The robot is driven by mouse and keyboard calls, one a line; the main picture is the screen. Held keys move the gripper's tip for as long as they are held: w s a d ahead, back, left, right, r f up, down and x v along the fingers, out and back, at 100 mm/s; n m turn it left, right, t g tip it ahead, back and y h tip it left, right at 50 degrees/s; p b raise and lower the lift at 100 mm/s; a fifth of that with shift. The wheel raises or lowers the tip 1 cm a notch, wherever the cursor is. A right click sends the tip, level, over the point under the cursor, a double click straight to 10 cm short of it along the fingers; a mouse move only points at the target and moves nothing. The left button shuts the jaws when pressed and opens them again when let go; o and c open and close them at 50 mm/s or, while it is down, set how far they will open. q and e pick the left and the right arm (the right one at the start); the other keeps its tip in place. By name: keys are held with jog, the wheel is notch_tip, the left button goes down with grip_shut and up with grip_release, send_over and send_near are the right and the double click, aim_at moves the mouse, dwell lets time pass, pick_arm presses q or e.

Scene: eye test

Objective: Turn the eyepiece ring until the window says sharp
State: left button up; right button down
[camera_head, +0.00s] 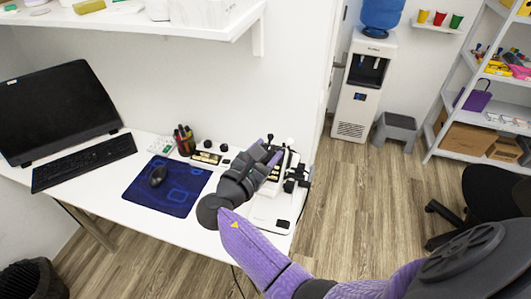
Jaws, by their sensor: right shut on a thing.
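A white and black device that looks like a microscope (264,212) stands at the right end of the white desk, with dark knobs on its right side. A small dark patch shows on its base; I cannot read any word on it. My right gripper (270,151) reaches over the device from the front and is shut at its upper part. The eyepiece ring is hidden behind the fingers, so its setting cannot be seen. My left gripper is out of view.
On the desk (110,185) are a monitor (55,110), a keyboard (84,162), a blue mat (185,203) with a mouse (158,176), and a pen holder (184,140). A shelf hangs above.

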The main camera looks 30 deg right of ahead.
dwell(0.4)
jog(key=shift+c, duration=0.6)
grip_release()
